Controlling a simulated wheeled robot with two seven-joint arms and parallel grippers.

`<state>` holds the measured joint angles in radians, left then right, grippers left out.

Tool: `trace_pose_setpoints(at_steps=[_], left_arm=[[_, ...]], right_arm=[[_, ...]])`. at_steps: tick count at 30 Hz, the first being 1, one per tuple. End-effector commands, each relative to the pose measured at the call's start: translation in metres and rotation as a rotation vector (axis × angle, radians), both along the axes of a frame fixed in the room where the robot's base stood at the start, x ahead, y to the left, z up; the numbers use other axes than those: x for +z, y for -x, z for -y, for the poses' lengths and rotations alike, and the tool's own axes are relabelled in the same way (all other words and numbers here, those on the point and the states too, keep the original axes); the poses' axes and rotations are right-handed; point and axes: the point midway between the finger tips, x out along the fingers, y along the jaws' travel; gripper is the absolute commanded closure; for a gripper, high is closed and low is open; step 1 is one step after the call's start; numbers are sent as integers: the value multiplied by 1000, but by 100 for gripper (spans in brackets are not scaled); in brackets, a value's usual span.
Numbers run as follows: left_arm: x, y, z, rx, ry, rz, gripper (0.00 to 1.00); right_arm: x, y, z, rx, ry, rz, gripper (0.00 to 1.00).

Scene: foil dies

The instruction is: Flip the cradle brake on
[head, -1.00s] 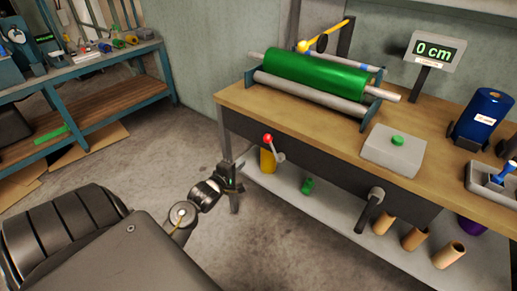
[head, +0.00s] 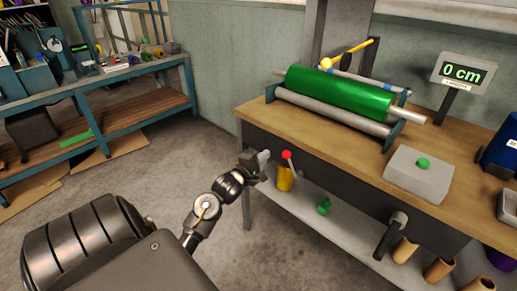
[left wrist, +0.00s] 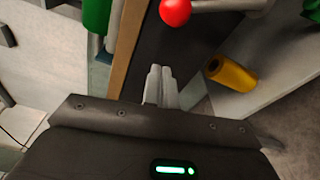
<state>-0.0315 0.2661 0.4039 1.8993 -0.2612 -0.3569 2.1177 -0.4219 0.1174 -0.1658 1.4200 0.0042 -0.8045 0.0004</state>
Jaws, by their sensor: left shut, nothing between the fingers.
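The brake lever has a red ball knob (head: 286,154) on a short grey arm, on the dark front panel under the bench top. The knob also shows at the top of the left wrist view (left wrist: 175,11). The cradle holds a green foil roll (head: 340,88) on the bench. My left gripper (head: 265,156) is just left of the red knob, apart from it. Its fingers (left wrist: 160,85) are shut and empty, below the knob in the wrist view. My right gripper is not in view.
A grey box with a green button (head: 422,163) and a display reading 0 cm (head: 462,74) stand on the bench. A yellow cylinder (head: 285,178) and cardboard tubes (head: 404,249) are on the lower shelf. Open floor lies left of the bench.

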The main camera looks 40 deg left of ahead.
Motion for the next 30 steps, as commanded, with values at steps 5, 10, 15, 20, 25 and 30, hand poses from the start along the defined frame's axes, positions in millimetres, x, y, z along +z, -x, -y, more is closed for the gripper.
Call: trace_pose_setpoints(at_steps=[5, 10, 15, 20, 25, 30], left_arm=[[-2, -38, -6, -1, -1, 0, 100], [3, -38, 15, -3, 0, -1, 100], [5, -35, 29, -1, 0, -2, 100], [6, -34, 32, 0, -2, -2, 100], [6, -34, 32, 0, -2, -2, 100], [6, -34, 33, -1, -4, -1, 100]], right_arm=[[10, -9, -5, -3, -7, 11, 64], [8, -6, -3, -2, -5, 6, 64], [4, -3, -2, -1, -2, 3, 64], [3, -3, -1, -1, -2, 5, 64], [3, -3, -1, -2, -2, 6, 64], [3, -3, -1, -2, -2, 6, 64]])
